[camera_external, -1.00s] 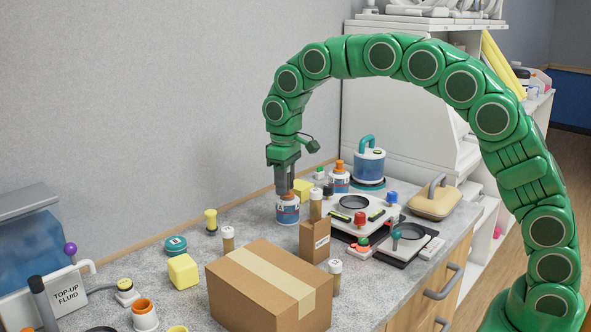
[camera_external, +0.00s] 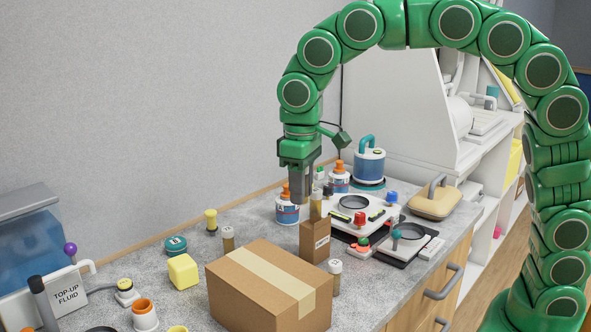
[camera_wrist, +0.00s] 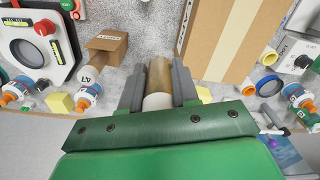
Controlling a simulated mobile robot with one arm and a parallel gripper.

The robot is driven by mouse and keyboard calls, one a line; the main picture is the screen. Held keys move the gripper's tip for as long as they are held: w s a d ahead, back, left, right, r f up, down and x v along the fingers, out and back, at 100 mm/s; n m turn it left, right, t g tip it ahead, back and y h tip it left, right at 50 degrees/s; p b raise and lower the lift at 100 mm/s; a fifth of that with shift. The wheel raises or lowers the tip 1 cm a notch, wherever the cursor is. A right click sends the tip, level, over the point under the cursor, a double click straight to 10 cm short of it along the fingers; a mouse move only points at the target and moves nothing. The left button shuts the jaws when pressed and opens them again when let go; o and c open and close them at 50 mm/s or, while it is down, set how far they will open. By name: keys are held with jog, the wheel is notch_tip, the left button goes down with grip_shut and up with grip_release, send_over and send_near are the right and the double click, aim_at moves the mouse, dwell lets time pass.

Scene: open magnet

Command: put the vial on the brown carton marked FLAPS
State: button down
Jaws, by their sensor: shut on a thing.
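My gripper (camera_external: 302,200) is shut on a vial (camera_wrist: 159,74) with a white cap and a tan body, seen between the fingers in the wrist view. The held vial is apart from the carton.
A large taped brown carton (camera_external: 262,295) stands in front. Blue-white bottles (camera_external: 287,212), a white device (camera_external: 375,217) and more vials (camera_external: 228,239) stand around. A yellow cube (camera_external: 183,271) is at left.

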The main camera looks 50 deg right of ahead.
jog(key=s+a+r, duration=0.2)
jog(key=s, duration=0.5)
jog(key=s+a+r, duration=0.2)
jog(key=s, duration=0.4)
send_over(270, 265)
jog(key=f, duration=0.9)
jog(key=shift+s+d+f, duration=0.1)
jog(key=shift+d+f, duration=0.1)
jog(key=shift+w+a+f, duration=0.1)
jog(key=shift+f, duration=0.8)
jog(key=shift+w+a+f, duration=0.1)
jog(key=shift+f, duration=0.8)
jog(key=shift+f, duration=0.1)
jog(key=c, duration=0.8)
grip_release()
jog(key=shift+c, duration=0.2)
notch_tip(270, 265, up, 12)
